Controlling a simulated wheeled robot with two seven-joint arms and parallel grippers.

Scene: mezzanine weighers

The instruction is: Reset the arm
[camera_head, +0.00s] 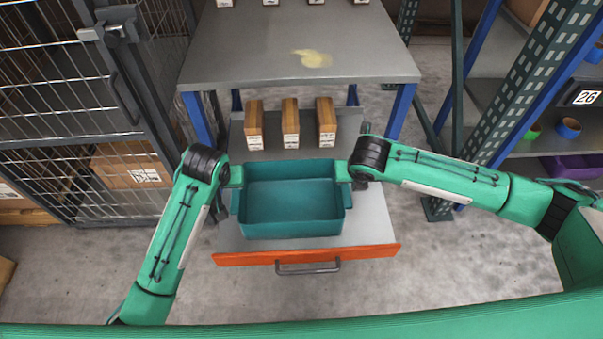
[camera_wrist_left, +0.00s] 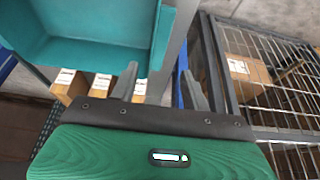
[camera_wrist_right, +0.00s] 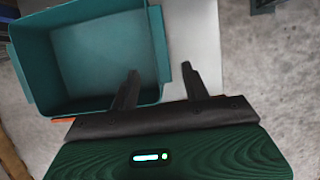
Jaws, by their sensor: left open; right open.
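A teal open bin (camera_head: 290,200) sits on a pulled-out grey drawer (camera_head: 368,215) and looks empty inside. My left gripper (camera_head: 232,180) is at the bin's left side in the head view. My right gripper (camera_head: 352,172) is at its right side. In the left wrist view the left fingers (camera_wrist_left: 158,82) are apart with nothing between their tips, near the bin's side wall (camera_wrist_left: 161,40). In the right wrist view the right fingers (camera_wrist_right: 160,80) are also apart, near the bin's side flange (camera_wrist_right: 157,42). I cannot tell whether either gripper touches the bin.
The drawer has an orange front (camera_head: 305,255) with a dark handle. Several brown boxes (camera_head: 290,122) stand behind the bin, under a grey tabletop (camera_head: 270,45). A wire cage (camera_head: 60,90) stands left; a blue-and-green rack (camera_head: 520,75) stands right.

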